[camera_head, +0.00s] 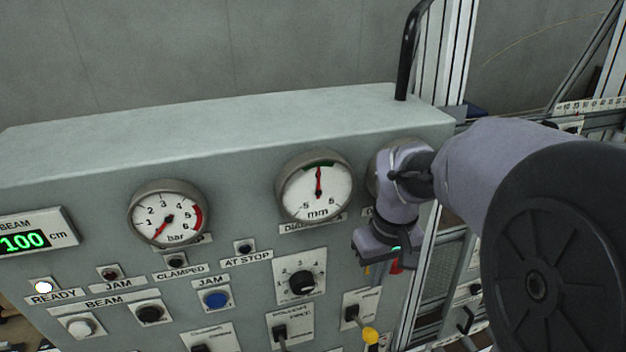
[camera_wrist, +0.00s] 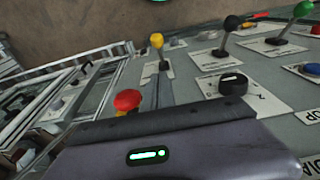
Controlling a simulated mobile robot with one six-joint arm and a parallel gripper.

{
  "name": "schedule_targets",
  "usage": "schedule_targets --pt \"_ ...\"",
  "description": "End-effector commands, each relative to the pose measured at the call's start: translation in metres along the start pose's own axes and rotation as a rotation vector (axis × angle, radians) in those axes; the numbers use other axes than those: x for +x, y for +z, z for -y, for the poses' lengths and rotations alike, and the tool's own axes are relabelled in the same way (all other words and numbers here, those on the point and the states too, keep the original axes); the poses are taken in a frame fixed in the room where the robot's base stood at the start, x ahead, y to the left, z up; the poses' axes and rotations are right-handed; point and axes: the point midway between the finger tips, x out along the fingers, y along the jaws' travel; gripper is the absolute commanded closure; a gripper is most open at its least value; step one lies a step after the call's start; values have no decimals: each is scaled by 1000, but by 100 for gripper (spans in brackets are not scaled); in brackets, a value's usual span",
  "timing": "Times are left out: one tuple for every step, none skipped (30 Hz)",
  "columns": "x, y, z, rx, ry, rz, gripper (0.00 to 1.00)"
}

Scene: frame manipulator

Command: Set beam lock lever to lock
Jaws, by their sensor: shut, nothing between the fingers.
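Several levers stand out from the grey control panel (camera_head: 120,225). A lever with a yellow knob (camera_head: 369,336) is at the lower right; in the wrist view the yellow knob (camera_wrist: 156,41) is upper centre. Levers with a black knob (camera_wrist: 232,22) and a green knob (camera_wrist: 302,10) stand to its right there. Their plate labels are too small to read, so I cannot tell which is the beam lock lever. My gripper (camera_head: 380,264) is shut and empty at the panel's right side, above the yellow-knobbed lever and apart from it. Its fingers are hard to make out.
A red push button (camera_wrist: 127,100) is close to my gripper. A black rotary knob (camera_head: 302,283) and two round gauges (camera_head: 315,187) (camera_head: 168,214) are on the panel. A black handle (camera_head: 408,50) rises behind its right end. Open air lies in front.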

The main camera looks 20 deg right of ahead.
Motion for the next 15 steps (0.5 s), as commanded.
schedule_targets --pt "0 -1 -2 -3 0 5 100" --pt "1 -1 -2 -5 0 7 100" --pt "2 -1 -3 -6 0 8 100" --pt "2 -1 -3 -6 0 8 100" --pt "2 -1 -3 -6 0 8 100" --pt "2 -1 -3 -6 0 7 100" --pt "2 -1 -2 -6 0 7 100" --pt "2 -1 -2 -6 0 7 100" --pt "2 -1 -2 -6 0 7 100" --pt "3 -1 -2 -5 0 7 100" --pt "4 -1 -2 -6 0 7 100" --pt "7 -1 -2 -6 0 7 100" --pt "10 0 -2 -6 0 8 100" --pt "15 0 -2 -6 -1 9 100" --pt "22 0 -2 -6 -1 9 100"
